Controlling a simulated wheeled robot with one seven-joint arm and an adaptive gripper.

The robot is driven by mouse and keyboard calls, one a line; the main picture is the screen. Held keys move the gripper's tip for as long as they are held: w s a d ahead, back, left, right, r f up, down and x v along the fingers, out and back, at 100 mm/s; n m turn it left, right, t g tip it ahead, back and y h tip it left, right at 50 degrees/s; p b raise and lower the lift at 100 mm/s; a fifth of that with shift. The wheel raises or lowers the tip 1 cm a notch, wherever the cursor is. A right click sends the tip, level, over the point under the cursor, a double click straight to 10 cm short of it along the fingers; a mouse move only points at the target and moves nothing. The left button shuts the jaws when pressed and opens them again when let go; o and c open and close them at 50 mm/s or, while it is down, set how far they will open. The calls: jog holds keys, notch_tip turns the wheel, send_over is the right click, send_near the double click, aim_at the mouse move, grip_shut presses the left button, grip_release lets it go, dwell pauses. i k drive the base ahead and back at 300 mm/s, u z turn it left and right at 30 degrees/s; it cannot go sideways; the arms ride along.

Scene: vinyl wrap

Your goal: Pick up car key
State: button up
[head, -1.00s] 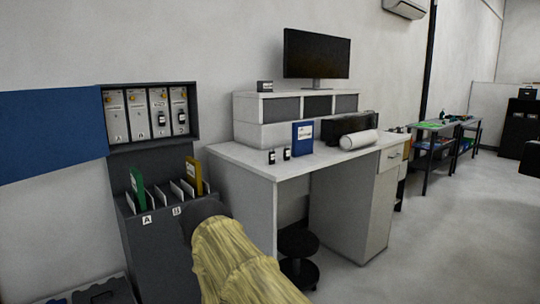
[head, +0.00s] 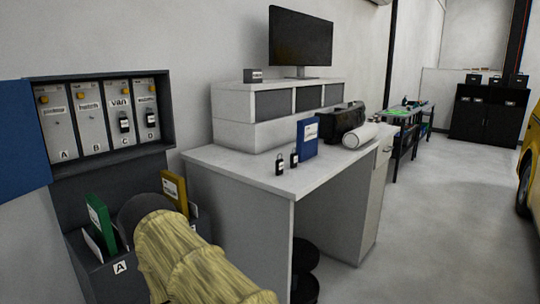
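Two small black car keys with white labels stand on the white desk, a left one (head: 280,164) and a right one (head: 294,159), side by side near its left front edge. Two similar black keys hang in the open wall key cabinet, one at slot C (head: 125,122) and one at slot D (head: 150,117). My arm, in a yellow sleeve, reaches up from the bottom, left of the desk and in front of the folder rack. My gripper's fingers do not show.
The white desk (head: 225,160) holds a blue binder (head: 307,138), a white roll (head: 359,136), a black case (head: 341,120) and a monitor (head: 300,42). The key cabinet (head: 100,78) has an open blue door. A grey rack (head: 90,280) holds green and yellow folders.

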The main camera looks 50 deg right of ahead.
aim_at(294, 156)
jog(key=i, duration=1.3)
jog(key=z, duration=2.35)
